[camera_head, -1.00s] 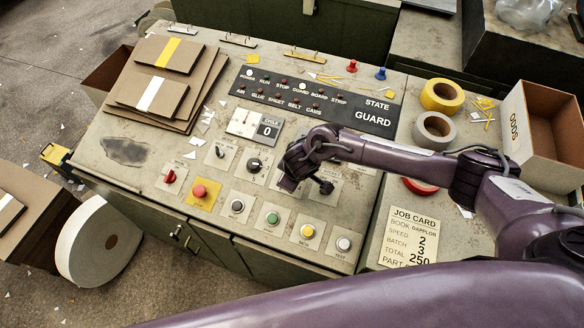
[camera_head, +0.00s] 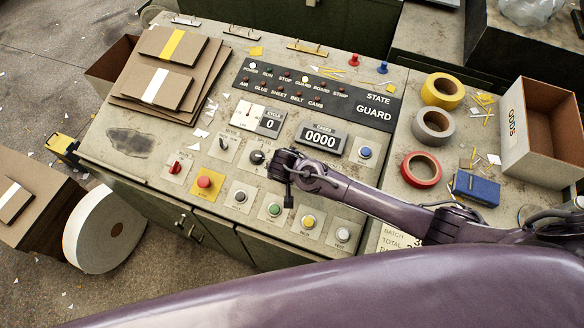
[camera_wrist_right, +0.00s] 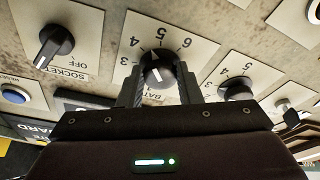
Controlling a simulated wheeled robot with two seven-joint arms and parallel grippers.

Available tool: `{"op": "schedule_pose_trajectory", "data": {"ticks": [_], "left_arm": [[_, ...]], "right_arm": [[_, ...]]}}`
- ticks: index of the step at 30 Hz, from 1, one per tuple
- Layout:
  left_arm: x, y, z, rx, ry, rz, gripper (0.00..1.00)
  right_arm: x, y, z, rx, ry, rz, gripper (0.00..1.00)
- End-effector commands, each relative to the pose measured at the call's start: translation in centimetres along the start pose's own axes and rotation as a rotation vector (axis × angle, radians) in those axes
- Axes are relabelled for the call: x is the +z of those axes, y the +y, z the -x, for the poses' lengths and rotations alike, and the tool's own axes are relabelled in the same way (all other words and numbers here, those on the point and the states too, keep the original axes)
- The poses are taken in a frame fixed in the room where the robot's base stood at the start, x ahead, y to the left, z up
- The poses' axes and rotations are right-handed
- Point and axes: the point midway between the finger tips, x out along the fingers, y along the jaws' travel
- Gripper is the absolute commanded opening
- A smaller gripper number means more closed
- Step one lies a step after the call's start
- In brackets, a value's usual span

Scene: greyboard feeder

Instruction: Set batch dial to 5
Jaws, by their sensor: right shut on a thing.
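The batch dial (camera_wrist_right: 157,70) is a black round knob with a white mark, on a pale plate with figures including 3, 4, 5 and 6. Its label is partly covered, and I cannot tell which figure the mark points to. My right gripper (camera_wrist_right: 158,88) is shut on this knob, one finger on each side. In the head view my right gripper (camera_head: 282,176) is down at the console and hides the dial. My left gripper is not in view.
A speed-side black dial (camera_head: 257,157) and the off/socket switch (camera_wrist_right: 55,47) stand close on either side. Coloured push buttons (camera_head: 273,210) line the front. A counter (camera_head: 321,138) reads 0000. Tape rolls and a blue box (camera_head: 476,188) lie to the right.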

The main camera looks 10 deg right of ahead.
Motion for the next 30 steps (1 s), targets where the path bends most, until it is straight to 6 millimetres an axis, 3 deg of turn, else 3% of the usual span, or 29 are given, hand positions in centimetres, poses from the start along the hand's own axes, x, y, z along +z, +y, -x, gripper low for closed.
{"op": "schedule_pose_trajectory", "data": {"ticks": [12, 30], "left_arm": [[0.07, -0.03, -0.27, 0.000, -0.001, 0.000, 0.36], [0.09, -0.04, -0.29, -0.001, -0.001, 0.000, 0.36]], "right_arm": [[-0.63, -0.27, 0.19, 0.062, 0.009, -0.281, 0.09], [-0.92, -0.25, 0.24, 0.081, 0.014, -0.370, 0.09]]}}
